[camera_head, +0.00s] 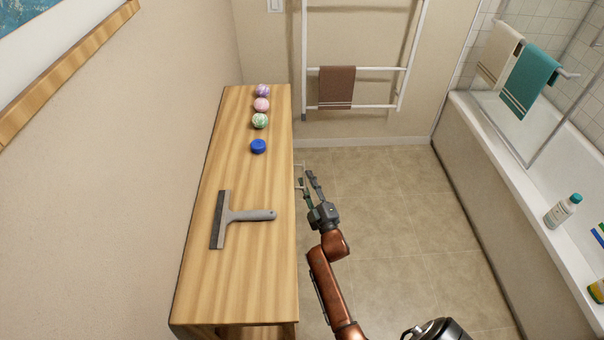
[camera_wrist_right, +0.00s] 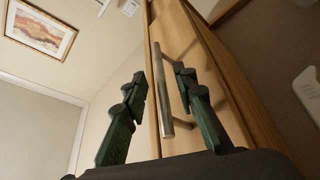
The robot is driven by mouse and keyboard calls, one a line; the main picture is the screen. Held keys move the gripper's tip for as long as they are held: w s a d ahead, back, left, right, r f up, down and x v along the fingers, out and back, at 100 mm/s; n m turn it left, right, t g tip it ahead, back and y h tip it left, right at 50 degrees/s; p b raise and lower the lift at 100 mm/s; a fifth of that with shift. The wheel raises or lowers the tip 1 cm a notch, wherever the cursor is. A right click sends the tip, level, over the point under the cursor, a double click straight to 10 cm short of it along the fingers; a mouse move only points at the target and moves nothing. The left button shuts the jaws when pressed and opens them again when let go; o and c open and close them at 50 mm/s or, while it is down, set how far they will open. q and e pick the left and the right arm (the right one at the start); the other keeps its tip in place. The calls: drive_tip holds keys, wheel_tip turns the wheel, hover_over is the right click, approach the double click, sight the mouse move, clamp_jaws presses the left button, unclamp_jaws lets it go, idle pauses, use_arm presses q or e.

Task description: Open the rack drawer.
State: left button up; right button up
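The wooden rack (camera_head: 240,290) stands along the left wall in the head view. Its drawer handle (camera_head: 299,165) sticks out from the rack's right side. In the right wrist view the handle is a grey metal bar (camera_wrist_right: 163,90) on a wooden front (camera_wrist_right: 176,30). My right gripper (camera_head: 305,179) is beside the rack at the handle. In the right wrist view the gripper (camera_wrist_right: 159,75) is open, with one green finger on each side of the bar and a gap visible to the left finger. The drawer looks closed. My left gripper is not in view.
On the rack top are a grey squeegee (camera_head: 248,215), a blue round item (camera_head: 258,146) and three patterned balls (camera_head: 261,105). A towel rail (camera_head: 352,70) stands at the back. A bathtub (camera_head: 490,190) is on the right. The tiled floor (camera_head: 410,220) between is clear.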

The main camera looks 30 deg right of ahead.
sight(304, 173)
drive_tip(key=shift+b+x, duration=0.3)
drive_tip(key=shift+x, duration=1.5)
clamp_jaws()
